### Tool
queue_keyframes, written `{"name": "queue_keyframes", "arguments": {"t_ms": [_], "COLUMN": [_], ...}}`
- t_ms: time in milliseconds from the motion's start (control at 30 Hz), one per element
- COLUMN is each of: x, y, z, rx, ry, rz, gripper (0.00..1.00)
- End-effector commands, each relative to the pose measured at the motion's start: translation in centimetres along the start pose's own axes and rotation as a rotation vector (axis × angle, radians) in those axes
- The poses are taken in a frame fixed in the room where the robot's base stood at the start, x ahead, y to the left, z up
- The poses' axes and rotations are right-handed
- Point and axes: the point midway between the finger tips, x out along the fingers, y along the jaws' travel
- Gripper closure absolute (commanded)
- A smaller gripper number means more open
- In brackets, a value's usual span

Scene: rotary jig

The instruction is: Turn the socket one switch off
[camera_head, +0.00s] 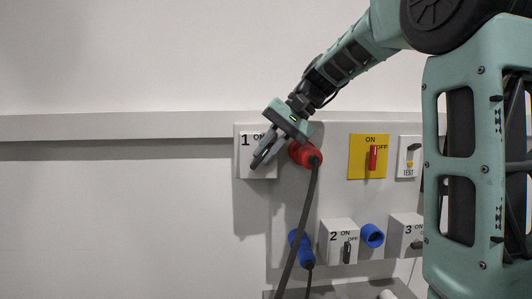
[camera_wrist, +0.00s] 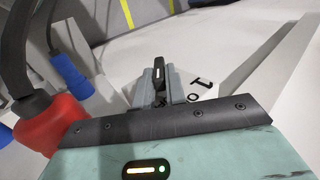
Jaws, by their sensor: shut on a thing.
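The socket one box (camera_head: 244,166) is white, marked "1" and "ON", at the left end of the wall panel. Its OFF mark is hidden behind my gripper in the head view. My gripper (camera_head: 262,160) reaches down from the upper right in front of this box. In the wrist view my gripper (camera_wrist: 158,88) has its two grey fingers shut on the black switch handle (camera_wrist: 158,67) of socket one. Part of the box's "1" marking shows just right of the fingers. I cannot tell the handle's exact angle against the ON and OFF marks.
A red plug (camera_head: 313,158) with a hanging dark cable sits close right of my gripper. A yellow plate (camera_head: 355,165) with a red switch is farther right. Below are box 2 (camera_head: 330,228), box 3 (camera_head: 400,222) and a blue plug (camera_head: 303,250). The wall left is bare.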

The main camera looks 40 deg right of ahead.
Motion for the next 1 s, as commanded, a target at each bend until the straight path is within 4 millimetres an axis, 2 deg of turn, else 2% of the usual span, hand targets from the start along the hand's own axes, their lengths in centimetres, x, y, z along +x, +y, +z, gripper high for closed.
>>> {"name": "queue_keyframes", "arguments": {"t_ms": [233, 267, 300, 333, 600, 733, 867, 1000], "x": [-0.1, -0.1, -0.1, -0.1, -0.1, -0.8, -2.8, -6.0], "y": [-0.1, -0.1, -0.1, -0.1, 0.0, 0.0, 0.1, 0.1], "z": [0.0, 0.0, 0.0, 0.0, 0.0, -0.1, -0.1, -0.1], "rx": [0.000, 0.000, 0.000, 0.000, 0.000, 0.000, 0.000, 0.000], "ry": [0.002, 0.002, 0.002, 0.002, 0.000, 0.003, 0.005, 0.007], "rz": [0.000, 0.000, 0.000, 0.000, 0.001, 0.000, 0.001, 0.002], "gripper": [1.00, 0.82, 0.71, 0.65, 0.65, 0.65, 0.65, 0.65]}}
